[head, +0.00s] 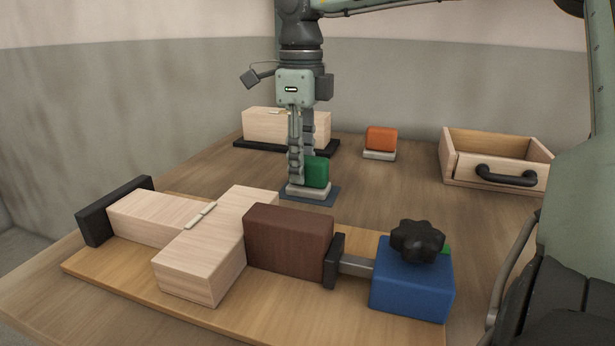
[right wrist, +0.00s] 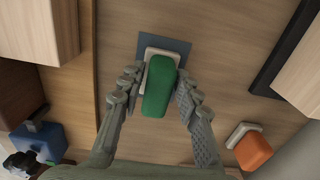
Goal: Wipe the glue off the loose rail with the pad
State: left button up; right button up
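A green-handled pad (head: 316,172) with a pale base stands on a dark blue mat (head: 327,199). My right gripper (head: 302,175) reaches down over it from above. In the right wrist view its fingers (right wrist: 160,78) stand on both sides of the green handle (right wrist: 158,88), with small gaps showing, so it is open. A light wood block (head: 262,127), apparently the loose rail, lies on a black holder (head: 241,147) at the back. A small yellowish strip on its top may be glue. My left gripper is not in view.
An orange-handled pad (head: 381,138) stands at the back. An open wooden drawer (head: 463,180) is at right. In front, a board (head: 126,277) holds pale wood blocks with a whitish strip (head: 200,215) on top, a brown block (head: 288,240) and a blue clamp (head: 411,283). The right-centre table is clear.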

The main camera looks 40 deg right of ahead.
grip_shut()
jog(key=shift+r, duration=0.1)
jog(key=shift+r+p, duration=1.5)
jog(key=shift+r, duration=0.4)
